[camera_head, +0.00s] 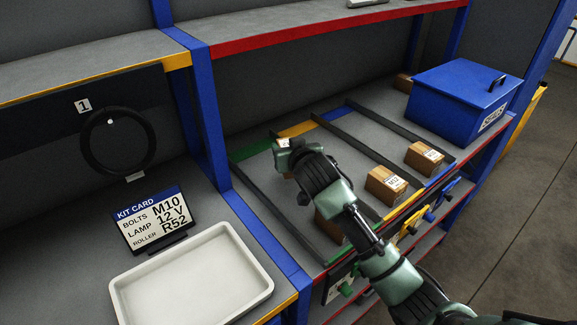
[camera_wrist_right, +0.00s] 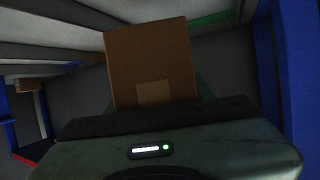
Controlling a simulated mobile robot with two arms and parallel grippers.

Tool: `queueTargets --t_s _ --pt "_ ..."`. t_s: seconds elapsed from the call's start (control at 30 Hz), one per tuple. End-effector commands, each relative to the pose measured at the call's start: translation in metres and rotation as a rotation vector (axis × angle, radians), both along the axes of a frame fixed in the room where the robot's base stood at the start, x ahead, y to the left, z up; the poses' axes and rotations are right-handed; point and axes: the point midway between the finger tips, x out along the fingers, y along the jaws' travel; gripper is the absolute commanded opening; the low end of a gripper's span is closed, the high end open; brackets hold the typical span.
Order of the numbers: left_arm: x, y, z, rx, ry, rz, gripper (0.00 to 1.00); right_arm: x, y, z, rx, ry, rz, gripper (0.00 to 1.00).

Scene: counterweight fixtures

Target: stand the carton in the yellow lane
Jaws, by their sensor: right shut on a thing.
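My right gripper (camera_head: 287,155) is over the lane shelf, towards its back. It is shut on a brown carton (camera_wrist_right: 150,65), which fills the middle of the wrist view. In the head view my gripper hides most of that carton, and only a small labelled part (camera_head: 283,143) shows. I cannot tell whether it touches the shelf. The yellow lane has a yellow strip (camera_head: 297,129) at its back and lies between the green and blue lanes. Another carton (camera_head: 386,185) stands near the yellow lane's front. My left gripper is not in view.
Dark dividers (camera_head: 355,147) separate the lanes. One carton (camera_head: 424,157) stands at the blue lane's front, and another (camera_head: 330,227) is partly behind my arm. A blue lidded box (camera_head: 455,100) stands right. A white tray (camera_head: 190,278) and kit card (camera_head: 153,220) are left.

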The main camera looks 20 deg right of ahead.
Motion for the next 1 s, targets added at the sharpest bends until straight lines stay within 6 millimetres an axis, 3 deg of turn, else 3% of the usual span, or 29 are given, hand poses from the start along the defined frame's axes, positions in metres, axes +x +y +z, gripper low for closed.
queueTargets --t_s 0.53,1.0 --pt "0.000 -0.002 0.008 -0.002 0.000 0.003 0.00 0.000 0.000 -0.066 0.000 -0.002 0.000 0.00" --pt "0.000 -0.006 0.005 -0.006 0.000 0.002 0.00 0.000 0.001 -0.076 0.002 -0.005 0.001 0.00"
